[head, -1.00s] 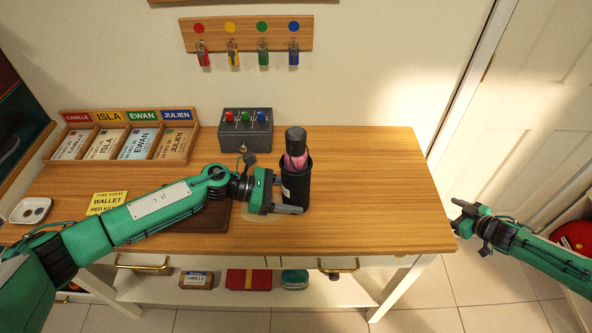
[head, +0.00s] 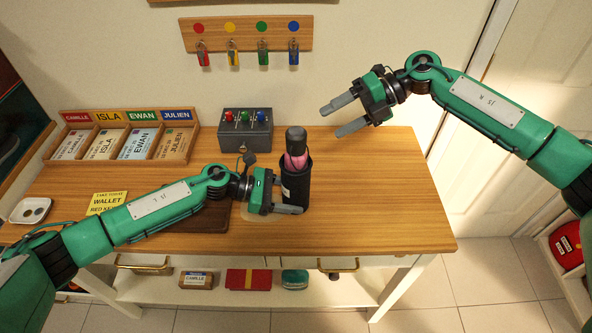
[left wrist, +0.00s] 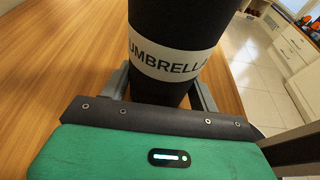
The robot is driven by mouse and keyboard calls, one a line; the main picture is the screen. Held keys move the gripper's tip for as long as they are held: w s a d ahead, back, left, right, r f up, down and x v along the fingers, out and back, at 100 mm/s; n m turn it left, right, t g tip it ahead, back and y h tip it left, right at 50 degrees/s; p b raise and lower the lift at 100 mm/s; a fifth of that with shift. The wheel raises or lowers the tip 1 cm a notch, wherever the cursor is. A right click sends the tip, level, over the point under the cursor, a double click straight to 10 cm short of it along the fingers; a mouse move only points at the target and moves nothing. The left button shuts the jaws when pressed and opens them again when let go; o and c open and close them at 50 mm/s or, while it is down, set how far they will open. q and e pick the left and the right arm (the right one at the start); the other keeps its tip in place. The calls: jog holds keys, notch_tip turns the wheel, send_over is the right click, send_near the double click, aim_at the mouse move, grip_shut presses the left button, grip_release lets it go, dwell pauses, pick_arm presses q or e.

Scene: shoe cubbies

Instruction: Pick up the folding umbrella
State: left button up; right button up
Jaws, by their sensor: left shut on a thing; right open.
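The folding umbrella (head: 296,150) has a dark grey handle and pink body. It stands upright in a black cylindrical holder (head: 297,184) on the wooden table. The left wrist view shows the holder's white band reading UMBRELLA (left wrist: 172,62). My left gripper (head: 288,196) is shut on the holder low down, one finger on each side; the far finger is mostly hidden in the head view. My right gripper (head: 337,117) is open and empty, above the table's back right, to the upper right of the umbrella, fingers pointing left.
A grey box with coloured knobs (head: 246,130) stands behind the holder. A card tray (head: 127,133) and a yellow note (head: 106,203) are at the left. A key rack (head: 247,34) hangs on the wall. The table's right side (head: 390,200) is clear.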

aim_at(296, 131)
jog(key=s+a+r+n+h, duration=0.1)
jog(key=a+n+h, duration=0.1)
jog(key=n, duration=0.1)
jog(key=s+a+r+n+h, duration=0.1)
jog(key=a+r+n+h, duration=0.1)
jog(key=n, duration=0.1)
jog(key=s+a+r+n+h, duration=0.1)
jog(key=a+r+n+h, duration=0.1)
jog(key=n, duration=0.1)
jog(key=shift+s+a+g, duration=0.15)
jog(key=shift+s+g, duration=0.2)
jog(key=shift+g, duration=0.05)
jog(key=r+n+t+h, duration=0.1)
jog(key=r, duration=0.1)
jog(key=s+a+r+n+t+h, duration=0.1)
jog(key=n+h, duration=0.1)
jog(key=a+r+n+h, duration=0.1)
jog(key=r+n+h, duration=0.1)
jog(key=shift+s+a+r+t, duration=0.15)
jog(key=shift+r+t, duration=0.2)
jog(key=shift+t, duration=0.05)
jog(key=shift+n+t+h, duration=0.3)
jog(key=shift+n+h, duration=0.2)
notch_tip(296, 131, down, 6)
jog(key=shift+a+r, duration=0.1)
jog(key=f, duration=0.5)
jog(key=shift+s+a+f, duration=0.15)
jog(key=shift+a, duration=0.25)
grip_shut()
